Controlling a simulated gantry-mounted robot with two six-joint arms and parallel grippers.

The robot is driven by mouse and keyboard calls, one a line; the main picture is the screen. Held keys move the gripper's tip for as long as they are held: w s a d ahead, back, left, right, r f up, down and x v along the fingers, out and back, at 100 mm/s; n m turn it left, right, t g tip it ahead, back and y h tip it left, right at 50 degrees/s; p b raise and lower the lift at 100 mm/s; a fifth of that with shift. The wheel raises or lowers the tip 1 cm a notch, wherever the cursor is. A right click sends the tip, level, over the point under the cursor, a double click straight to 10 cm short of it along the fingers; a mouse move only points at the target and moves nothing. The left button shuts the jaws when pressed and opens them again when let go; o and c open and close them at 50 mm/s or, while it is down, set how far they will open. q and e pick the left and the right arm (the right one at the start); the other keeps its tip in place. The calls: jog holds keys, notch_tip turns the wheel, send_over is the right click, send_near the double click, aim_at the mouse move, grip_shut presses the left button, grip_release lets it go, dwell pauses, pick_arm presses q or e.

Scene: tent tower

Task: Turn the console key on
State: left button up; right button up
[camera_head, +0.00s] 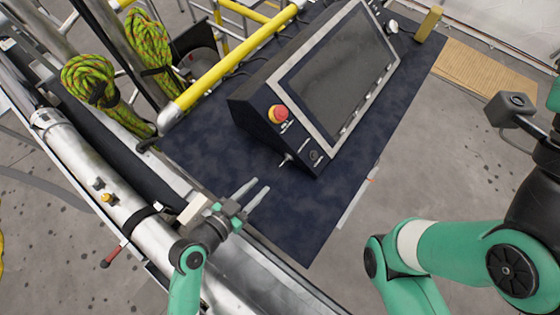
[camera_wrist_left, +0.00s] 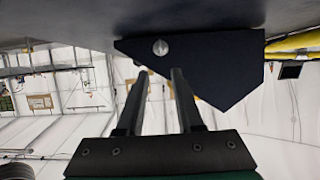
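The console (camera_head: 320,75) is a dark sloped box with a large screen, standing on a dark blue mat. A small silver key (camera_head: 286,159) sticks out low on its near face, below the red button. In the left wrist view a round silver piece, apparently the key (camera_wrist_left: 160,46), shows on the dark console side (camera_wrist_left: 215,62), ahead of the gap between my fingers. My left gripper (camera_head: 261,185) is open and empty, short of the key and apart from it. It also shows in the left wrist view (camera_wrist_left: 158,75). My right gripper is not in view.
A red emergency button (camera_head: 278,114) and a dark round fitting (camera_head: 315,155) sit near the key. A yellow rail (camera_head: 230,65) and coiled ropes (camera_head: 88,80) stand at left. The mat (camera_head: 300,210) is clear before the console. My right arm is at lower right.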

aim_at(282, 164)
pick_arm(q)
jog(key=b+x, duration=0.2)
jog(key=x, duration=0.9)
jog(key=shift+w+d, duration=0.1)
jog(key=shift+w, duration=0.2)
grip_shut()
dwell(0.9)
